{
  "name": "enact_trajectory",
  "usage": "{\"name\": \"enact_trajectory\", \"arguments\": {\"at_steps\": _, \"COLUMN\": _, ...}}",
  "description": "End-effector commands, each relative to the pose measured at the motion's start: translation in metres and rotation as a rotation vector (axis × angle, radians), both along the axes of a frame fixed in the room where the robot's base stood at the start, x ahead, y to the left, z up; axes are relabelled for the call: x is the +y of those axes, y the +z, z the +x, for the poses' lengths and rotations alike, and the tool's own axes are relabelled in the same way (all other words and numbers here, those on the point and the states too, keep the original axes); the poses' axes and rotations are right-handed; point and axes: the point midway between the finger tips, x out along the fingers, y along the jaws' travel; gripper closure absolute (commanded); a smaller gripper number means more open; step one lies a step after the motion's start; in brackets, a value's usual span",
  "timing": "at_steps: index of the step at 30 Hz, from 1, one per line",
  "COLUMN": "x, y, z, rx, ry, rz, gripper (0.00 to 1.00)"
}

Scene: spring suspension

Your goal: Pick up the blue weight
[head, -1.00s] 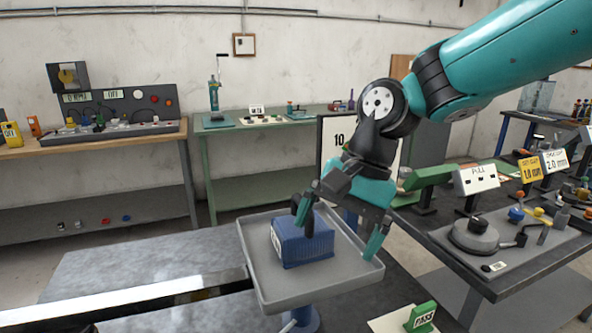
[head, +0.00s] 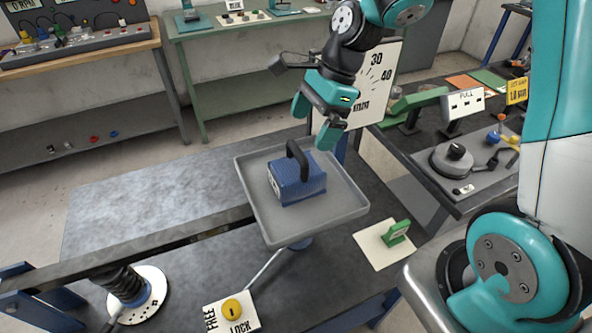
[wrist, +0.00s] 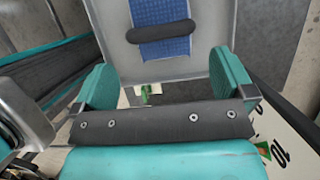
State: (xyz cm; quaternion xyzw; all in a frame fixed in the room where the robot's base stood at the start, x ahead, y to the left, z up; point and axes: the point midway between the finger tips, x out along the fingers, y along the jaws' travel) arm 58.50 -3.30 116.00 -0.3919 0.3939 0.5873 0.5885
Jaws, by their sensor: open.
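The blue weight (head: 297,180) is a ribbed block with a black handle (head: 297,160) on top. It rests in a grey square tray (head: 262,222), near its middle. My gripper (head: 315,120) is open and empty, above the far side of the tray and apart from the weight. In the wrist view, the weight (wrist: 165,48) and its dark handle (wrist: 162,33) lie ahead, beyond my two teal fingers (wrist: 165,75). The handle runs across the picture there, along the direction between the fingers. The weight's lower end is clear of the fingers.
A dial board (head: 375,85) stands close behind my gripper. A green block (head: 396,232) on a pale card is right of the tray. A yellow knob (head: 232,308) on a FREE/LOCK plate and a long dark beam (head: 140,250) are at front left. A cluttered bench stands right.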

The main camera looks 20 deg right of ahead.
Motion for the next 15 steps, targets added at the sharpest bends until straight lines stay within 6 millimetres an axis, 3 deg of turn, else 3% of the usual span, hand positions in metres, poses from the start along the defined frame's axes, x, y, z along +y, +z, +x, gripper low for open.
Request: {"name": "enact_trajectory", "arguments": {"at_steps": 15, "x": 0.025, "y": -0.053, "z": -0.001, "rx": 0.004, "ry": 0.006, "rz": -0.001, "gripper": 0.0}}
